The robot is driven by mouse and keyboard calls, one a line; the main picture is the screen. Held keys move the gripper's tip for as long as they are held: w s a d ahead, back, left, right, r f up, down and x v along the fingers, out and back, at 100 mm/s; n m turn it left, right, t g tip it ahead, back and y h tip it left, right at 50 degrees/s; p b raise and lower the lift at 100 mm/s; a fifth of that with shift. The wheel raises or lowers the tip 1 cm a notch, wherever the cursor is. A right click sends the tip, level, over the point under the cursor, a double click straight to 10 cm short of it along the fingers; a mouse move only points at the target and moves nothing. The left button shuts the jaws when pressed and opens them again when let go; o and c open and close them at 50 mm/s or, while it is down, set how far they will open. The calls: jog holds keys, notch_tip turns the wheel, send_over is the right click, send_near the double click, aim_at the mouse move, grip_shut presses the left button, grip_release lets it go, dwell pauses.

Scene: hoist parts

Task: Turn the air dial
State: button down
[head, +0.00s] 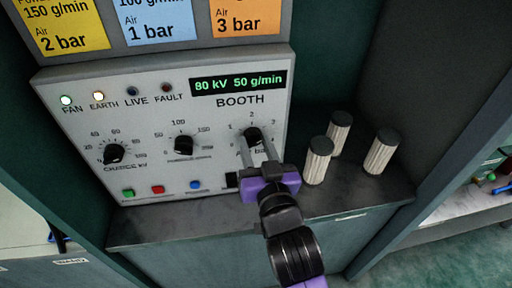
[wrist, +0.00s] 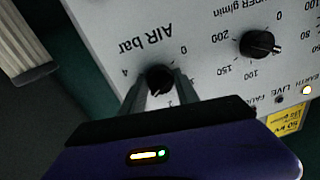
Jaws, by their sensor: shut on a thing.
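The air dial (head: 252,134) is a black knob at the lower right of the white booth panel.
The booth panel (head: 75,95) also has a charge dial (head: 113,153), a powder dial (head: 183,145), lamps and push buttons. Yellow, blue and orange cards (head: 247,15) above show 2, 1 and 3 bar. Three ribbed pale cylinders (head: 319,160) stand on the shelf (head: 150,228) right of my gripper.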

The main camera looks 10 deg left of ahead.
jog(key=shift+f+m, duration=0.15)
jog(key=shift+m, duration=0.15)
jog(key=c, duration=0.9)
grip_release()
jog(key=b+v, duration=0.1)
jog(key=v, duration=0.7)
